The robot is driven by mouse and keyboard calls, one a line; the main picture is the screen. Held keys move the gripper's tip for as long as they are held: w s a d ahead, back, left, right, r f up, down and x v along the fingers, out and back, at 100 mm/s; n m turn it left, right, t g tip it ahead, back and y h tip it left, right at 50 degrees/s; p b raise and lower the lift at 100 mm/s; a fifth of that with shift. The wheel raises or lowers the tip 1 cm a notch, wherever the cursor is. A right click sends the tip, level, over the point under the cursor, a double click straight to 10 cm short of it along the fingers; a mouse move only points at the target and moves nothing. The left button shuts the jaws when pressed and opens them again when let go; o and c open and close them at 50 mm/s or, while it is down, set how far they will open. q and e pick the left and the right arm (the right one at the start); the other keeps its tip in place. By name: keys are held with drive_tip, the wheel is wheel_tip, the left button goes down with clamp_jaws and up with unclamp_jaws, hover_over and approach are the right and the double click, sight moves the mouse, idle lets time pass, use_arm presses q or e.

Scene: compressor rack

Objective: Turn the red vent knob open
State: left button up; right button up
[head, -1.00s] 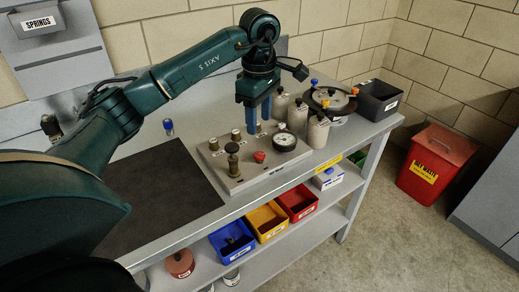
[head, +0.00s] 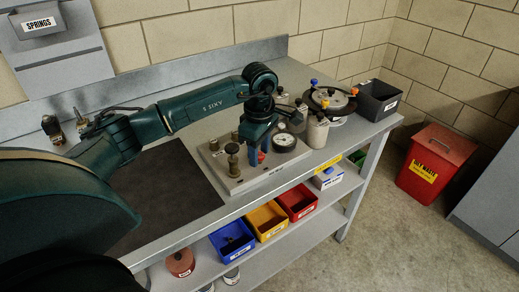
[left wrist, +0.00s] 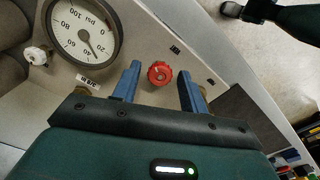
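The red vent knob (left wrist: 160,73) is a small fluted knob on the grey panel block (head: 240,184). In the left wrist view it shows between the two blue fingers of my left gripper (left wrist: 160,80), which are spread apart with a gap on each side of it. In the head view my left gripper (head: 256,155) points down over the panel, and the knob (head: 261,157) is partly hidden behind its fingers. The round pressure gauge (left wrist: 84,30) is beside the knob; it also shows in the head view (head: 285,142).
A dark valve with a round top (head: 232,150) stands on the panel left of my gripper. A dark mat (head: 165,205) lies bare on the left.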

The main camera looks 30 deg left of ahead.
use_arm(q)
drive_tip(key=c, duration=0.8)
